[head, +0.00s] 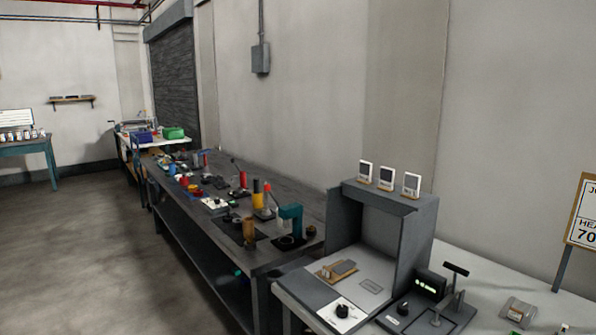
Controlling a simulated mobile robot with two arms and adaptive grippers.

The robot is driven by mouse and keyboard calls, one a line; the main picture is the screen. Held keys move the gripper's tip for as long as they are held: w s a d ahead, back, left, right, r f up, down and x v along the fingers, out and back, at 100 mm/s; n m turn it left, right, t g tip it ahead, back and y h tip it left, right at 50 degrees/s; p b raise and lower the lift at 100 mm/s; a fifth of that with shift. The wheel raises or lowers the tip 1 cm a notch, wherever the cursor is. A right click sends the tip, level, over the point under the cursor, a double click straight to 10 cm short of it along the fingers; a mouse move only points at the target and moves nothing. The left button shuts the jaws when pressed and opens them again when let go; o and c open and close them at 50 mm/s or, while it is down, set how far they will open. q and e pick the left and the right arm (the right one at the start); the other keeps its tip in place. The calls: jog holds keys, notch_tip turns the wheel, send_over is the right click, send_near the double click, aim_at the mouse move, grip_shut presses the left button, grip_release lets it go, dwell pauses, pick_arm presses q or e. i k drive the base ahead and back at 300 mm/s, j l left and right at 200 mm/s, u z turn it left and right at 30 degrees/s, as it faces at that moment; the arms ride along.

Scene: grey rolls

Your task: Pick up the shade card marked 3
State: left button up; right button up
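Three small cards with pale frames and grey faces stand in a row on top of a grey open-fronted booth (338,232). They are the left card (366,171), the middle card (386,176) and the right card (411,184). Each leans in a small wooden holder. They look like shade cards, but any numbers are too small to read, so I cannot tell which is marked 3. Neither of my grippers is in view.
The booth stands on a pale bench, with a dial panel (342,311) at its front and a lever device (435,310) to its right. A long dark workbench (290,258) crowded with tools runs back along the wall. Open floor (85,240) lies at left.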

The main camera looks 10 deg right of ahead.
aim_at(386, 174)
jog(key=i+j+u, duration=0.3)
jog(key=i, duration=0.6)
jog(key=i+j+u, duration=0.1)
jog(key=i+u, duration=0.2)
jog(key=i, duration=0.6)
jog(key=i+z, duration=0.4)
jog(key=i+j+z, duration=0.2)
jog(key=z, duration=0.2)
jog(key=i+j+z, duration=0.55)
jog(key=z, duration=0.2)
